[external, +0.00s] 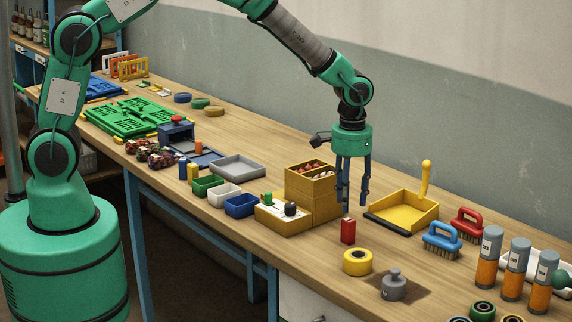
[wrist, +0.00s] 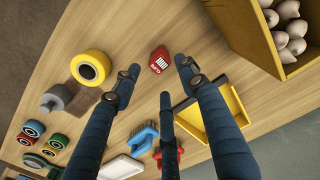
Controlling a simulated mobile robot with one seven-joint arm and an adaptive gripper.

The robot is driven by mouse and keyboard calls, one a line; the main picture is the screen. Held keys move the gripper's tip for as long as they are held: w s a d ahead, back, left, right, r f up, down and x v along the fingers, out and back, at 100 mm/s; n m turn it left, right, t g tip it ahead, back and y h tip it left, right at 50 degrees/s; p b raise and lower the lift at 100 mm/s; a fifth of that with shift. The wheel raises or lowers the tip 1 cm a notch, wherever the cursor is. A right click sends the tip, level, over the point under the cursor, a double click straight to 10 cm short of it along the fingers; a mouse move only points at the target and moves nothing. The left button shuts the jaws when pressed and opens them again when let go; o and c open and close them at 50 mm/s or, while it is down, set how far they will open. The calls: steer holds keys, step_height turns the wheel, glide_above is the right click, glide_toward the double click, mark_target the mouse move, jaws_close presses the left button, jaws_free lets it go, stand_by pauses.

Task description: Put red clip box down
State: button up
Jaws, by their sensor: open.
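The red clip box (external: 348,231) stands upright on the wooden table, in front of the yellow box and left of the yellow dustpan. In the wrist view the red clip box (wrist: 159,60) shows from above, with pale marks on its top, beyond the fingertips. My gripper (external: 354,203) is above the table near the red clip box, pointing down. In the wrist view its fingers (wrist: 157,80) are spread apart with nothing between them. The red clip box appears apart from the fingers.
A yellow box (external: 313,205) of pale and red items stands left of my gripper. The yellow dustpan (external: 405,212) lies to the right. A yellow tape roll (external: 357,262) and a grey weight (external: 394,286) sit in front. Brushes and orange-grey tubes (external: 487,257) stand further right.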

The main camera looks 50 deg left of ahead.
mark_target(349, 219)
steer(key=shift+r, duration=2)
steer(key=s+a+r+t, duration=0.1)
steer(key=s+a+r, duration=0.5)
steer(key=a+r, duration=0.5)
steer(key=s+a+r+t, duration=0.2)
steer(key=s+a+r, duration=0.55)
steer(key=r, duration=0.65)
steer(key=s+a+r+t, duration=0.1)
steer(key=s+a+r, duration=0.1)
steer(key=s+a, duration=0.4)
steer(key=s+a+r+t, duration=0.1)
steer(key=s+a+r, duration=0.2)
steer(key=s, duration=1.3)
steer(key=a, duration=0.3)
steer(key=shift+s+t, duration=0.15)
steer(key=shift+t, duration=0.15)
